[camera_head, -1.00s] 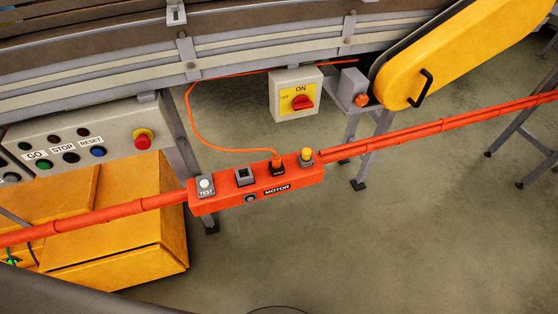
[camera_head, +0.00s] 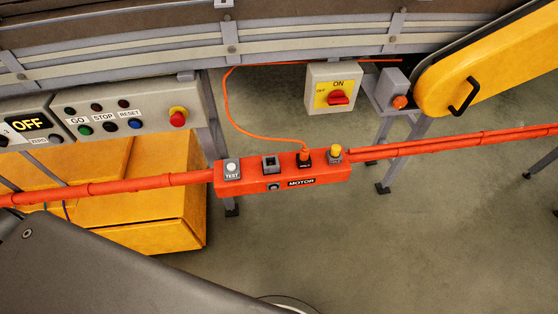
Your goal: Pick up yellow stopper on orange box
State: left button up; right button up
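The orange box (camera_head: 283,183), labelled MOTOR, hangs on an orange bar in the middle of the head view. The yellow stopper (camera_head: 336,150) sits in a grey socket at the box's right end. To its left are an orange plug with a cable (camera_head: 304,154), an empty-looking dark socket (camera_head: 270,163) and a white TEST knob (camera_head: 231,167). Neither gripper is in view. A dark grey surface fills the lower left, and I cannot tell for sure what it is.
Behind the box run the grey conveyor frame (camera_head: 290,49), a red switch box (camera_head: 331,89) and a yellow guard (camera_head: 485,66). A button panel (camera_head: 133,103) and a yellow cabinet (camera_head: 150,225) are at left. Open floor (camera_head: 400,245) lies in front of and below the box.

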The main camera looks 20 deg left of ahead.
aim_at(336, 151)
jog(key=u, duration=0.45)
jog(key=k, duration=1.1)
jog(key=z, duration=0.15)
jog(key=i, duration=1.5)
jog(key=u, duration=0.65)
